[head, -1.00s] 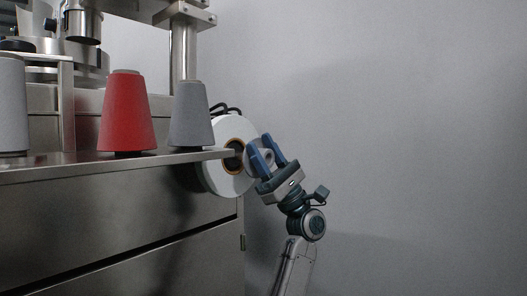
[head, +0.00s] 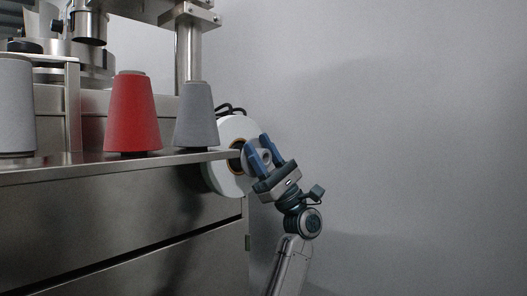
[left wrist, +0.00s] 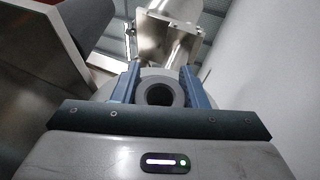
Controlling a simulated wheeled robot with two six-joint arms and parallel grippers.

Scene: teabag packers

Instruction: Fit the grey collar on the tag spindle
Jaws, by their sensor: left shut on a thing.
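My left gripper (head: 262,148) has its two blue fingers shut on the grey collar (head: 266,159), just in front of the white tag reel (head: 222,177) at the cabinet's right end. In the left wrist view the collar (left wrist: 179,92) shows as a ring with a dark round hole, held between the fingers of the left gripper (left wrist: 160,86). A pale round surface lies behind it. The tag spindle cannot be made out behind the collar and fingers. My right gripper is out of view.
A steel shelf (head: 90,168) ends close to the left gripper. It bears a grey cone (head: 196,116), a red cone (head: 133,115) and a pale cone (head: 15,105). A steel post (head: 188,60) rises behind. Bare wall and free room lie to the right.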

